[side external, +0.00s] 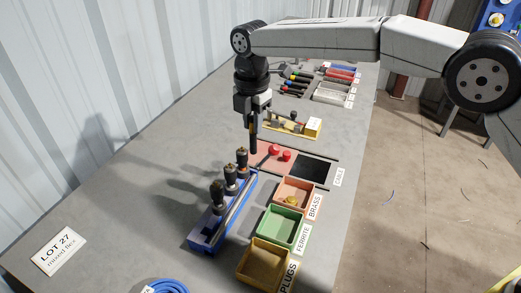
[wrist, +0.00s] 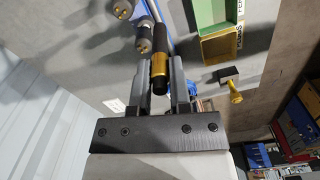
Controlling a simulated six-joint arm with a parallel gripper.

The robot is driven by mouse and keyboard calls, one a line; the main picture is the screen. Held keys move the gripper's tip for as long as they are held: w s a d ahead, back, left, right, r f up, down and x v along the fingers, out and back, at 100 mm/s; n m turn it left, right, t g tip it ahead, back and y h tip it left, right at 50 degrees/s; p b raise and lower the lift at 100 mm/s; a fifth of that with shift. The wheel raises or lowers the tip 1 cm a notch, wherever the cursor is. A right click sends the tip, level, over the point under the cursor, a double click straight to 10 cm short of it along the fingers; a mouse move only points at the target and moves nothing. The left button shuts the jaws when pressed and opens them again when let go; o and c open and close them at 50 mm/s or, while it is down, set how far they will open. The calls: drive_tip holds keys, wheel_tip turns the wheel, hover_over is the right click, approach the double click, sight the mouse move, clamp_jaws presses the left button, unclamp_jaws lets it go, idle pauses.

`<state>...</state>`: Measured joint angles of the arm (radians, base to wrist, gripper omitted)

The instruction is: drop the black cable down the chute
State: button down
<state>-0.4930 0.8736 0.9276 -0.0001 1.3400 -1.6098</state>
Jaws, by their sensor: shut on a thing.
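My gripper (side external: 253,122) is shut on a dark, slim cylindrical piece (side external: 254,144) that hangs upright below the fingers, above the table. In the wrist view it shows as a black body with a gold band (wrist: 160,68) between the two fingers.
A blue rack (side external: 207,236) with upright dark connectors (side external: 230,178) stands in front. Open bins marked brass (side external: 296,195), ferrite (side external: 283,228) and plugs (side external: 263,264) line the right side. Two red knobs (side external: 275,150) stand on the panel.

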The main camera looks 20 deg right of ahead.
drive_tip(key=w+d+m, duration=0.3)
drive_tip(key=d, duration=1.5)
wheel_tip(320, 180, down, 14)
drive_tip(key=shift+w+a+r, duration=0.15)
drive_tip(key=shift+w+a, duration=0.05)
drive_tip(key=shift+a, duration=0.1)
drive_tip(key=shift+f, duration=0.65)
drive_tip(key=shift+f, duration=0.6)
drive_tip(key=shift+c, duration=2.4)
unclamp_jaws()
